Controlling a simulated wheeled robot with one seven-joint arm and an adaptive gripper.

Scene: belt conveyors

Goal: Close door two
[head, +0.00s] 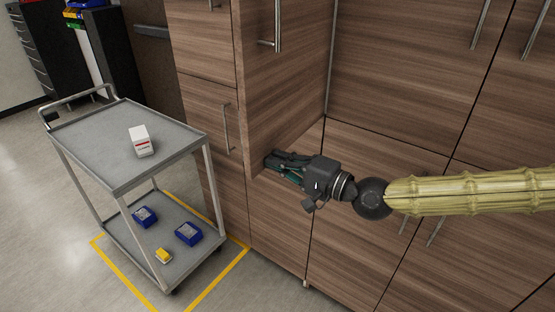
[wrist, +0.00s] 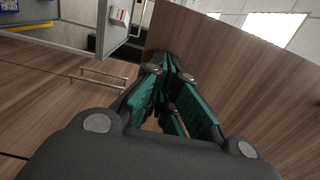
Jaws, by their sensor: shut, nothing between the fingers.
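A brown wood-grain cabinet door (head: 288,90) stands swung open, jutting out from the cabinet front, with a bar handle (head: 277,25) on its visible face. No number shows on it, so I cannot tell from a label whether it is door two. My gripper (head: 270,160) is at the lower corner of this door, near its free edge, fingers shut and empty. In the wrist view, the green-padded fingers (wrist: 170,75) lie close beside a large wooden panel (wrist: 240,75), which seems to be the same door. I cannot tell whether they touch it.
Closed cabinet fronts (head: 415,60) with bar handles fill the right. A grey two-shelf cart (head: 85,140) stands at the left, close to the cabinets, with a white box (head: 140,141) on top and blue boxes (head: 188,233) below. Yellow floor tape surrounds it. Open floor lies further left.

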